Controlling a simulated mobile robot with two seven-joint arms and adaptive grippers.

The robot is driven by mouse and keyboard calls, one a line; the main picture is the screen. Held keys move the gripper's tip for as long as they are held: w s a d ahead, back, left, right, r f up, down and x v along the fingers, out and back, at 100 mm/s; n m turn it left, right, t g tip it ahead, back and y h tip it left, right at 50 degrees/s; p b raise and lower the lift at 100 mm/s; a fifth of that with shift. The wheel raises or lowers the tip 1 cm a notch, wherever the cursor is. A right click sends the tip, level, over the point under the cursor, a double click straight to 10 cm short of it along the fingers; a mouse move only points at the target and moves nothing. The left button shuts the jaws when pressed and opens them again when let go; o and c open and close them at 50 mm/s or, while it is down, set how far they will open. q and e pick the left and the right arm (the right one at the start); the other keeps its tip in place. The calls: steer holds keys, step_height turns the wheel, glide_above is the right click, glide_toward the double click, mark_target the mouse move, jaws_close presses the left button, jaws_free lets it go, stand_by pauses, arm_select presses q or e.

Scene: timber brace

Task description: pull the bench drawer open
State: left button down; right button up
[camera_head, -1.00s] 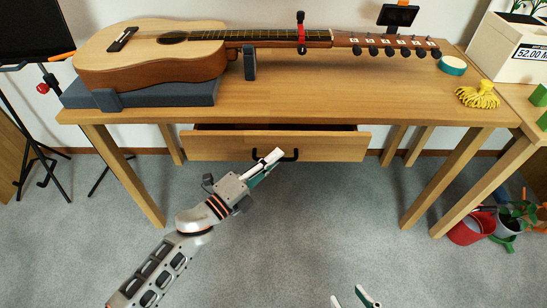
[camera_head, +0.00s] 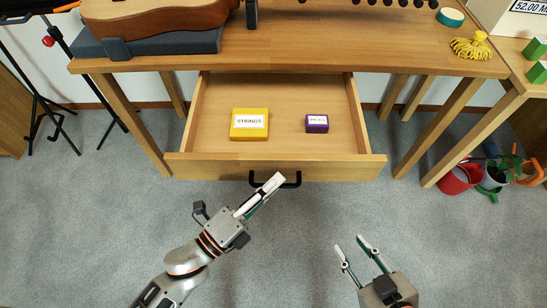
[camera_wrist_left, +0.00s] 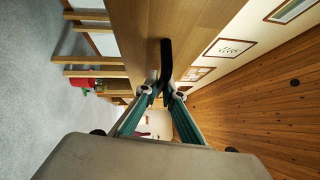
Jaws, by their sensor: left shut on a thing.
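The bench drawer (camera_head: 285,90) is pulled well out from under the wooden bench, and its inside shows. Its black handle (camera_head: 290,182) is on the front panel. In the left wrist view the fingertips (camera_wrist_left: 160,92) are closed around the black handle (camera_wrist_left: 166,60). A yellow box marked STRINGS (camera_head: 249,124) and a small purple box (camera_head: 317,123) lie in the drawer. My right gripper (camera_head: 352,246) is open and empty, below and right of the drawer front.
Bench legs (camera_head: 440,125) stand on both sides. A red bucket (camera_head: 460,178) and plants are at the right. The grey carpet (camera_head: 300,250) before the drawer is clear.

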arm_select(q)
steer(key=s, duration=0.3)
steer(key=shift+s, duration=0.8)
arm_select(e)
steer(key=shift+a+r, duration=0.1)
steer(key=shift+a, duration=0.05)
steer(key=shift+w, duration=0.1)
arm_select(q)
steer(key=c, duration=2.4)
jaws_free()
steer(key=shift+c, duration=0.2)
